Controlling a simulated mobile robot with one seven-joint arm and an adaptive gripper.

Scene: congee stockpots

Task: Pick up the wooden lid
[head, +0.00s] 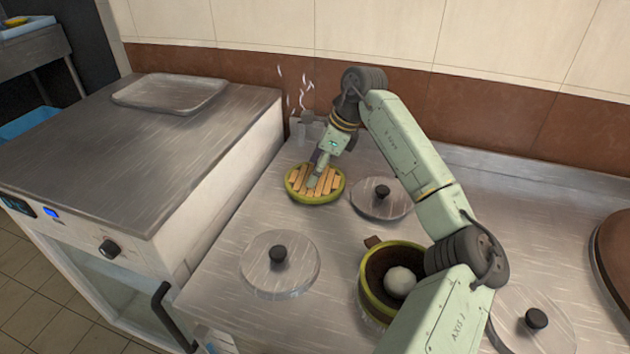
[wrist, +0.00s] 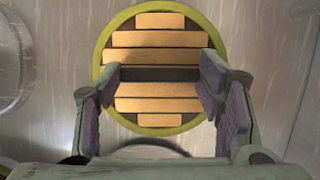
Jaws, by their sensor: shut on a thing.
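The wooden lid (head: 298,182) is round, with light wooden slats and a yellow-green rim. It is at the back left of the metal counter and also shows in the wrist view (wrist: 160,40). A dark bar handle (wrist: 160,74) crosses its middle. My gripper (head: 316,180) reaches down onto the lid from above. In the wrist view the fingers of my gripper (wrist: 160,76) are at the two ends of the bar, shut on it. I cannot tell whether the lid rests on something or hangs just above it.
Metal lids with black knobs lie in front (head: 262,272), behind right (head: 372,207) and front right (head: 510,318). An open yellow-rimmed pot (head: 368,302) holds a white ball (head: 400,281). Steam rises by the back wall. A steel-topped cabinet (head: 130,140) stands left.

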